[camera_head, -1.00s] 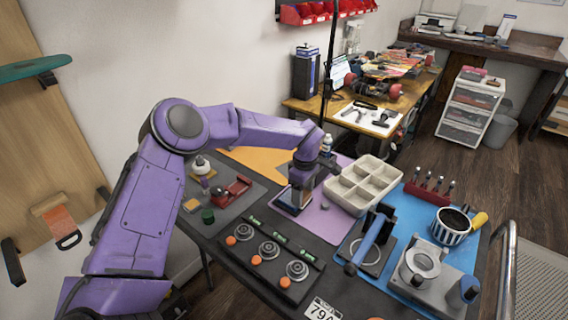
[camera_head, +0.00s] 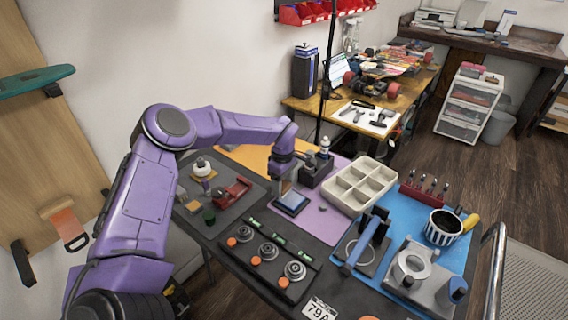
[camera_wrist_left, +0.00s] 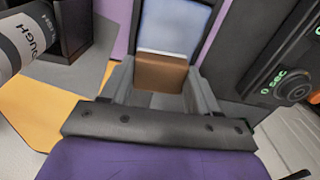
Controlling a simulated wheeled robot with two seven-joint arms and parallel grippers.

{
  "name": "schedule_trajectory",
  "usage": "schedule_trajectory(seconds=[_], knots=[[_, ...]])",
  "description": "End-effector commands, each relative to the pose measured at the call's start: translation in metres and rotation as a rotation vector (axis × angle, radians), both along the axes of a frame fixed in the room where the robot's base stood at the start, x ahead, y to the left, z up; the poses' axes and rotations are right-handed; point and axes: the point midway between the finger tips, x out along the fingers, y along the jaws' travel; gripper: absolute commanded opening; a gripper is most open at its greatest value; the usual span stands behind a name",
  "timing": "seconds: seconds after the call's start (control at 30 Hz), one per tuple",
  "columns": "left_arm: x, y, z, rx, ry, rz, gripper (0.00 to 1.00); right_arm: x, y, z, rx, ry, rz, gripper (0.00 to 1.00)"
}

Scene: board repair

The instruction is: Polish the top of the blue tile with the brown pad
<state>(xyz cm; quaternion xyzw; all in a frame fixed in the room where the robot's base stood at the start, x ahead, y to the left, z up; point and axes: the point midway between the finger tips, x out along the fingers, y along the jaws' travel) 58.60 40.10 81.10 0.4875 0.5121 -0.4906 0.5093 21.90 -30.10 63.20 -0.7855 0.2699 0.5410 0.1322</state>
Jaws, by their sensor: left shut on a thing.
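The blue tile (camera_head: 293,203) lies on a dark base on the purple mat, near the middle of the head view. It also shows in the left wrist view (camera_wrist_left: 172,24), just beyond my fingers. My left gripper (camera_head: 283,186) points down at the tile's far left side. In the left wrist view its fingers are shut on the brown pad (camera_wrist_left: 160,73), which sits against or just above the near edge of the tile; I cannot tell if they touch. In the head view the fingers mostly hide the pad. My right gripper is not in view.
A dark box (camera_head: 316,171) stands close to the right of my gripper, with a white bottle (camera_head: 325,146) behind it. A cream divided tray (camera_head: 359,185) is further right. A dark panel with knobs (camera_head: 267,254) lies in front of the tile.

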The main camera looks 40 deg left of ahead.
Motion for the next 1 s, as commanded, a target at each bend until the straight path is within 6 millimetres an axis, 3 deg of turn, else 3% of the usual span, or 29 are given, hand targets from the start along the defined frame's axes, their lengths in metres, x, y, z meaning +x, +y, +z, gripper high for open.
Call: schedule_trajectory(seconds=[0.03,0.6,1.0], knots=[[0.001,0.0,0.019,-0.001,-0.007,0.001,0.36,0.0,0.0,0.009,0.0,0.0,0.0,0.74],[-0.003,0.005,0.069,-0.001,-0.005,0.009,0.36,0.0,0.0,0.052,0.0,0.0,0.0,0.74],[-0.003,0.006,0.075,-0.001,-0.005,0.011,0.36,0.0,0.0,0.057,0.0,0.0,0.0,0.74]])
